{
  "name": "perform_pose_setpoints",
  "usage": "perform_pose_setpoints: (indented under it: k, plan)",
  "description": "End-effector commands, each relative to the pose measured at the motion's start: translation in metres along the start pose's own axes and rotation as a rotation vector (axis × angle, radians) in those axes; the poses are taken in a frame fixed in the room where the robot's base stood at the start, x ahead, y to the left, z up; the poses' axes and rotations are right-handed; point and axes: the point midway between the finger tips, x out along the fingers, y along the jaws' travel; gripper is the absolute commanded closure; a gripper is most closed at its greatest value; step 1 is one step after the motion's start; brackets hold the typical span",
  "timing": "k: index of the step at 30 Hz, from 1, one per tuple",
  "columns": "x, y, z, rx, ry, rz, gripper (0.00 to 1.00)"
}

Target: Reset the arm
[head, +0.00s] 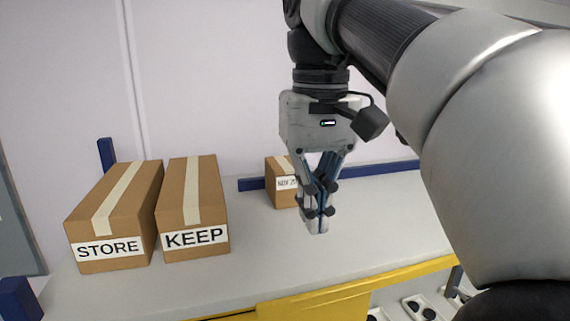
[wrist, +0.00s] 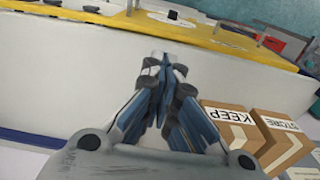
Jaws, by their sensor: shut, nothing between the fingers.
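My gripper (head: 318,228) points down above the grey bench top (head: 375,215), in front of a small box. Its fingers are together with nothing between them. In the wrist view my gripper (wrist: 163,62) also shows its fingers closed and empty. My arm runs from the upper middle to the right side in the head view and hides part of the scene there.
Cardboard boxes marked STORE (head: 112,220) and KEEP (head: 192,210) stand at the left of the bench. A small box (head: 283,185), its label partly hidden, stands behind my gripper. A yellow edge (head: 330,298) runs along the bench front. Blue rails (head: 250,184) line the back.

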Motion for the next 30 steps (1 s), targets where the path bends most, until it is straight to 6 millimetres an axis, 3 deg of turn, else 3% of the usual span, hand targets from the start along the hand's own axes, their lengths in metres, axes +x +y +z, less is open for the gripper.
perform_pose_setpoints:
  k: [8, 14, 21, 30]
  plan:
    - [0.019, 0.018, 0.021, 0.047, 0.080, 0.002, 1.00]
    - [0.049, 0.034, 0.049, 0.098, 0.169, 0.010, 1.00]
    - [0.118, 0.054, 0.099, 0.177, 0.312, 0.032, 1.00]
    - [0.192, 0.064, 0.145, 0.242, 0.432, 0.060, 1.00]
